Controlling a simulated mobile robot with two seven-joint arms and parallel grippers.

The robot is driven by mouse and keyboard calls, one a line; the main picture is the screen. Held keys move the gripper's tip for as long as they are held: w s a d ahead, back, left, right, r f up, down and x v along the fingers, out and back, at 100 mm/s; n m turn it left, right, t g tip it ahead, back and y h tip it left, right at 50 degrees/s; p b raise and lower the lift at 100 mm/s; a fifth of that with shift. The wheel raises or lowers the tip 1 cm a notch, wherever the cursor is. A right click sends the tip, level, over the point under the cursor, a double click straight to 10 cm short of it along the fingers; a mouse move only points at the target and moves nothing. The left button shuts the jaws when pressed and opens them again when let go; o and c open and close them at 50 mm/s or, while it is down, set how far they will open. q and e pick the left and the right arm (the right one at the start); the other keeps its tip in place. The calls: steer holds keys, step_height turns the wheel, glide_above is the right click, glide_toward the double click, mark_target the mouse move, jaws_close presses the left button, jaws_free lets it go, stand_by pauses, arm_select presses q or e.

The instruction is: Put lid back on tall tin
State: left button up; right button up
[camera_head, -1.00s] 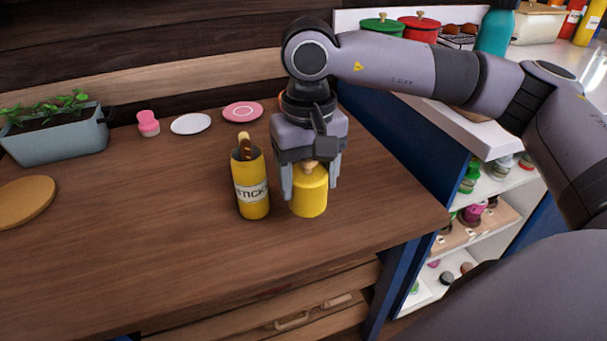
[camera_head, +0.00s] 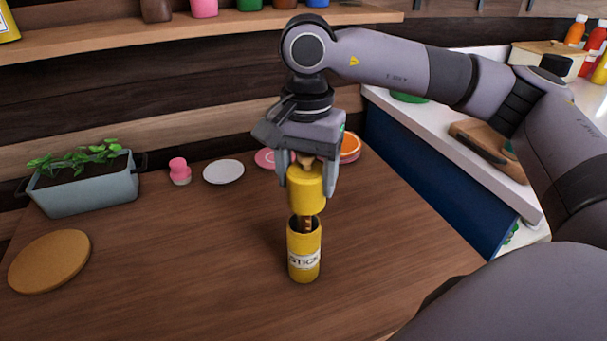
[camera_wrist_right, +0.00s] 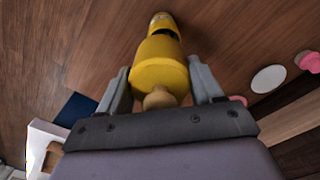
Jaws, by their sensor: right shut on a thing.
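The tall yellow tin (camera_head: 304,262), labelled STICK, stands upright and open on the wooden counter. Something brown and stick-like shows in its mouth. My right gripper (camera_head: 306,178) is shut on the yellow lid (camera_head: 306,191) by its wooden knob and holds it above the tin. The lid covers part of the tin's mouth from the head camera, so I cannot tell how well it lines up. In the right wrist view the lid (camera_wrist_right: 158,66) hangs between the fingers, with the tin (camera_wrist_right: 163,21) beyond it. My left gripper is not in view.
A planter (camera_head: 84,186) and a round wooden board (camera_head: 49,261) are at the left. A pink item (camera_head: 180,171), a white plate (camera_head: 223,172) and pink dishes stand along the back. A shelf (camera_head: 130,45) with jars runs above. The counter around the tin is clear.

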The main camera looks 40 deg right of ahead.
mark_target(304, 203)
steer(key=shift+w, duration=0.45)
steer(key=shift+f, duration=0.25)
steer(key=shift+s+f+b, duration=0.15)
steer(key=shift+f+b, duration=0.5)
steer(key=shift+f, duration=0.35)
step_height(304, 203, down, 3)
steer(key=shift+r+b, duration=0.15)
steer(key=shift+b, duration=1.05)
steer(key=shift+f, duration=0.3)
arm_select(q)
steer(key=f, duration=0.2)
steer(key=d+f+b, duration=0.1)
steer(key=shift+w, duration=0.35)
arm_select(e)
steer(key=shift+f, duration=0.25)
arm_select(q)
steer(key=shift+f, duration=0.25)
